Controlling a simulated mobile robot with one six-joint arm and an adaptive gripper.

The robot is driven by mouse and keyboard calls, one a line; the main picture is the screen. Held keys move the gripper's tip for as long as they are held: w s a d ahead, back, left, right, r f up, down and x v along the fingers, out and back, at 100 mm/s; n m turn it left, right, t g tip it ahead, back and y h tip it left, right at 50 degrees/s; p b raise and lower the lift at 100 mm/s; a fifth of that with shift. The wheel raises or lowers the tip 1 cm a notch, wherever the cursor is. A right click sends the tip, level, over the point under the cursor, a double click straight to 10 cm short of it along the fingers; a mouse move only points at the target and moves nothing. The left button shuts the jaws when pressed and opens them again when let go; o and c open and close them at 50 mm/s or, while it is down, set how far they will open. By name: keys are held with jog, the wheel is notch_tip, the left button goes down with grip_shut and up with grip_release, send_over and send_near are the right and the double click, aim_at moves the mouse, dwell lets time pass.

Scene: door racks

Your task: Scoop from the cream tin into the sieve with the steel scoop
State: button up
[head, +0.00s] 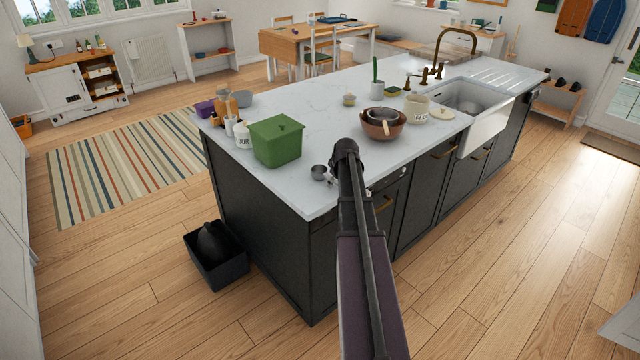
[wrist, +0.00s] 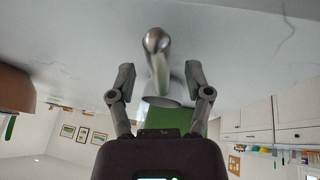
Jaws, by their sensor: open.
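The steel scoop (head: 320,172) lies on the white worktop near its front edge. In the wrist view its shiny handle (wrist: 157,45) runs between the fingertips of my gripper (wrist: 159,76). My gripper is open, with a gap on both sides of the handle. In the head view my arm hides most of the gripper. The cream tin (head: 416,109), with dark lettering, stands open beyond the bowl; its contents cannot be made out. The grey sieve (head: 383,115) appears to sit in a copper-brown bowl (head: 387,132).
A green bin (head: 277,141) and a white lettered jar (head: 243,136) stand left of the scoop. A pale lid (head: 442,120) lies right of the tin, near the sink (head: 470,106). The brown bowl also shows in the wrist view (wrist: 15,88). Worktop behind the scoop is clear.

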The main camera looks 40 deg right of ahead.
jog(key=shift+w+d+f+b, duration=0.1)
jog(key=shift+w+f+b, duration=0.2)
jog(key=shift+f, duration=0.3)
jog(key=shift+c, duration=0.3)
grip_shut()
